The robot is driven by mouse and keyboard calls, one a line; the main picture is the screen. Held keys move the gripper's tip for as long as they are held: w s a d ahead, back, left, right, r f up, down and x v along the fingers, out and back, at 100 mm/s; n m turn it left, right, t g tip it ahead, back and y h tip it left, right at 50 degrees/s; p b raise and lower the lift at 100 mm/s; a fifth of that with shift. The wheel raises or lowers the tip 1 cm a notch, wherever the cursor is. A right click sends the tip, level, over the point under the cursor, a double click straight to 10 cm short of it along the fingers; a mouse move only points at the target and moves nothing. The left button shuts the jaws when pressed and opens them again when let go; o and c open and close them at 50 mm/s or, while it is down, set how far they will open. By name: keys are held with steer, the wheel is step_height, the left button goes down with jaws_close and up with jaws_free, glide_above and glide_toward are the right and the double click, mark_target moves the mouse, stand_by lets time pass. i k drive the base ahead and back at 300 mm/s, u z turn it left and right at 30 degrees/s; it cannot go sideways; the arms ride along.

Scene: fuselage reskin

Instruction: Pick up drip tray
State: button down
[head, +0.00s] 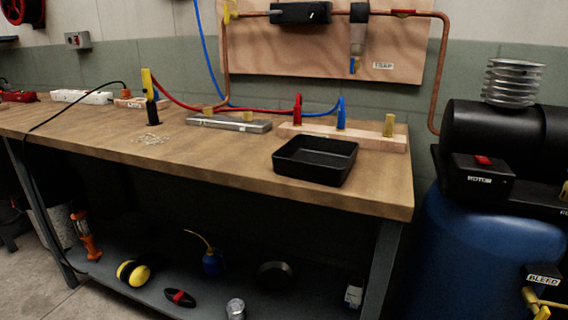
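The drip tray is a black, shallow, square-cornered pan (315,174) with an open top. It sits flat on the wooden workbench (215,165), near the front edge and toward the right end. It looks empty from here. Its near wall faces me and its whole rim shows. My gripper is not in the head view, so its state and place are hidden.
Behind the tray, a wooden block (398,142) holds red, blue and brass fittings with hoses. A grey metal bar (228,123) lies behind left. A blue compressor tank (480,262) stands right of the bench. The bench top left of the tray is mostly clear.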

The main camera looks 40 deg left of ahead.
mark_target(329, 161)
steer(key=u, duration=3.65)
steer(key=i, duration=2.35)
steer(key=z, duration=4.1)
